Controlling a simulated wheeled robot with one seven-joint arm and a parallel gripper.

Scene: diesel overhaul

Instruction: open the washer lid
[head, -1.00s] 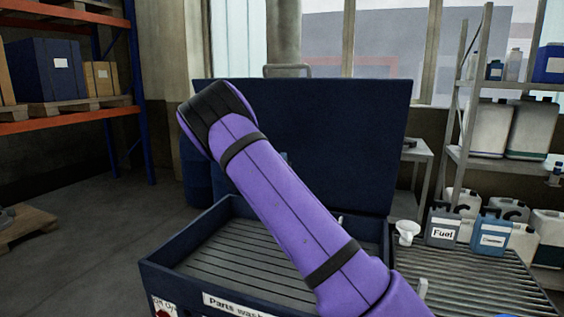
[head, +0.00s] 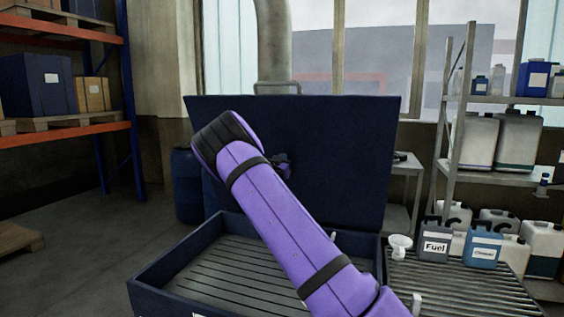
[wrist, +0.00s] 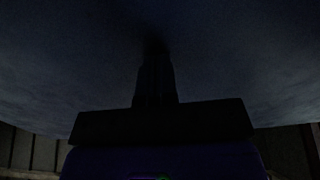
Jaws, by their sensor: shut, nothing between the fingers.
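The washer lid (head: 325,150) is a large dark blue panel. It stands raised, about upright, at the back of the parts washer basin (head: 165,275), whose slatted floor shows. My purple arm crosses in front of both. A dark part of my gripper (head: 282,165) shows past the arm in the head view, in front of the lid; the rest is hidden. In the wrist view my gripper (wrist: 155,60) is shut and empty, with its fingers pointing at a dark bluish surface that looks like the lid. Whether they touch it is too dark to tell.
A slatted bench (head: 455,285) on the right holds a white funnel (head: 400,245) and several canisters, one marked Fuel (head: 435,243). A shelf rack (head: 460,110) stands behind it. A blue drum (head: 187,185) is left of the lid. The floor at left is mostly clear.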

